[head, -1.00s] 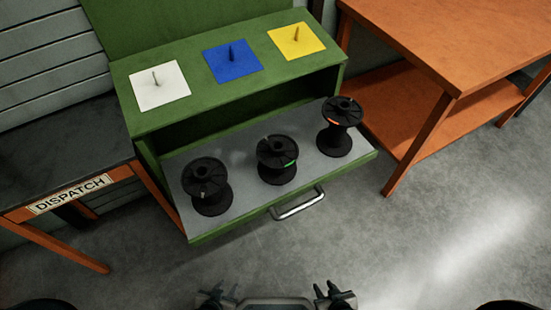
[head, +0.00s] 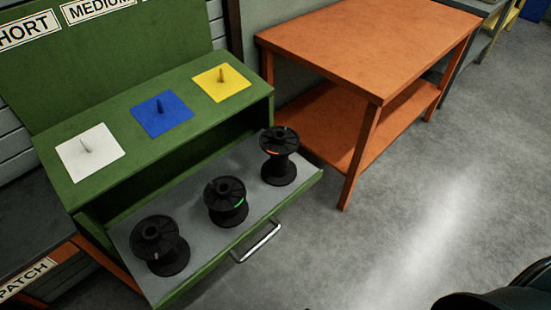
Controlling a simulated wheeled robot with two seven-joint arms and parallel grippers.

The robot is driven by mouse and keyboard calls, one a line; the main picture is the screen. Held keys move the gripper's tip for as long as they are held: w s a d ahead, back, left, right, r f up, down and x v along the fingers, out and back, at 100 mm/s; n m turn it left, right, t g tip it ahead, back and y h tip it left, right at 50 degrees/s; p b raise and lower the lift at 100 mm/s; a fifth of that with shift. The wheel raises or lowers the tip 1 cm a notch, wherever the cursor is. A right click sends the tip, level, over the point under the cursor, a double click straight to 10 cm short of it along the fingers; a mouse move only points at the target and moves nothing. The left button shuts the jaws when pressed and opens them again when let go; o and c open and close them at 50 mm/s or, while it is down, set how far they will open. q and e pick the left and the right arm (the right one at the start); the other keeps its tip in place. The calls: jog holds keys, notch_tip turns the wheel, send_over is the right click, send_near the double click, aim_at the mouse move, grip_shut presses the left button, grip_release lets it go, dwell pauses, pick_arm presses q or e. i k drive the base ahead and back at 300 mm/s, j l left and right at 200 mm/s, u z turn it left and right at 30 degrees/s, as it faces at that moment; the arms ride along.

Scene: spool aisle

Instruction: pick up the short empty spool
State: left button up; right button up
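Three black spools stand upright in a pulled-out grey-floored drawer (head: 255,226) of a green cabinet. The left spool (head: 160,246) is nearest the front left corner, and the middle spool (head: 226,202) has a green mark on its rim. All three look empty of wire. I cannot tell for sure whether the left or the middle one is the shortest. Neither of my grippers is in view.
White (head: 90,153), blue (head: 162,115) and yellow (head: 222,83) plates with pegs sit on the cabinet top, under SHORT and MEDIUM labels. An orange table (head: 370,45) stands to the right. The drawer's handle (head: 256,243) sticks out. Grey floor (head: 400,200) is clear in front.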

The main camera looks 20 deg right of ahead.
aim_at(225, 196)
jog(key=l+u, duration=0.15)
jog(key=u, duration=0.3)
jog(key=l+u, duration=0.15)
jog(key=u, duration=0.35)
jog(key=l+u, duration=0.2)
jog(key=u, duration=0.25)
jog(key=k+l+u, duration=0.2)
jog(key=l, duration=0.25)
jog(key=l+u, duration=0.25)
jog(key=l, duration=0.15)
jog(key=k+l+u, duration=0.2)
jog(key=l, duration=0.2)
jog(key=k+l, duration=0.15)
jog(key=l, duration=0.15)
jog(key=k+l, duration=0.1)
jog(key=l, duration=0.2)
